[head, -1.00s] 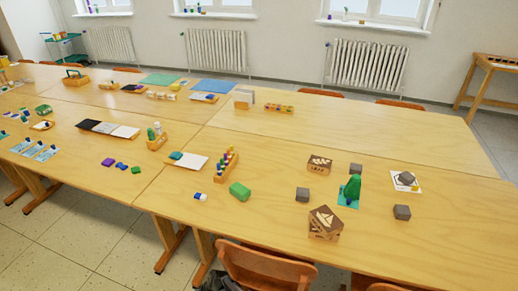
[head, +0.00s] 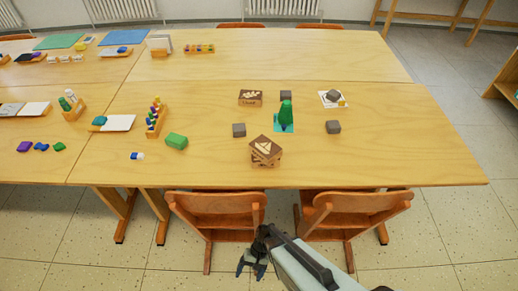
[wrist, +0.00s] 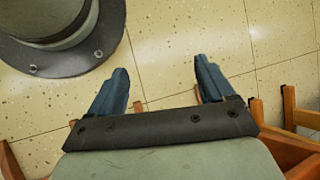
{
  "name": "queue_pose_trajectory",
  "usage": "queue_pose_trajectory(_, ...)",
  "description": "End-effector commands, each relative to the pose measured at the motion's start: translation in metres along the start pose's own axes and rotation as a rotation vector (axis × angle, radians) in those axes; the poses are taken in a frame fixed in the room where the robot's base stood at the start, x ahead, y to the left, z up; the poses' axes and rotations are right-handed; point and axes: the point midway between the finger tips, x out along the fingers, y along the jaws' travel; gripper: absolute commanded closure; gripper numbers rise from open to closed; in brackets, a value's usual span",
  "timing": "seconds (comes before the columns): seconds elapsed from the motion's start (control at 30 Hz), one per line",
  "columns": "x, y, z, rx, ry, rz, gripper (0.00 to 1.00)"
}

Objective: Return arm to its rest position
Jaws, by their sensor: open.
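My gripper (head: 252,266) is low in front of the table, at the bottom of the head view, beside the two chairs and apart from the tabletop. In the wrist view my gripper (wrist: 160,88) shows two blue fingers spread wide with only tiled floor between them. It is open and holds nothing. My arm runs from the gripper to the bottom right of the head view.
The wooden table (head: 400,165) holds wooden blocks (head: 265,151), grey cubes (head: 333,127), a green figure (head: 285,112) and a green block (head: 176,141). Two chairs (head: 216,205) (head: 355,207) stand at its front edge. Tiled floor (head: 440,235) is clear to the right.

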Motion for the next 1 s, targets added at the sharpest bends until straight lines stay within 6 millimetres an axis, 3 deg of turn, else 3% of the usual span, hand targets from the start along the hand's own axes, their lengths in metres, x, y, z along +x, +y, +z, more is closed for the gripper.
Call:
queue_pose_trajectory(0.3,-0.036,0.098,0.034,0.054,-0.002,0.154,0.18)
queue_pose_trajectory(0.53,-0.057,0.157,0.066,0.090,-0.026,0.260,0.18)
queue_pose_trajectory(0.73,-0.066,0.184,0.083,0.106,-0.042,0.313,0.18)
queue_pose_trajectory(1.0,-0.067,0.185,0.083,0.107,-0.042,0.315,0.18)
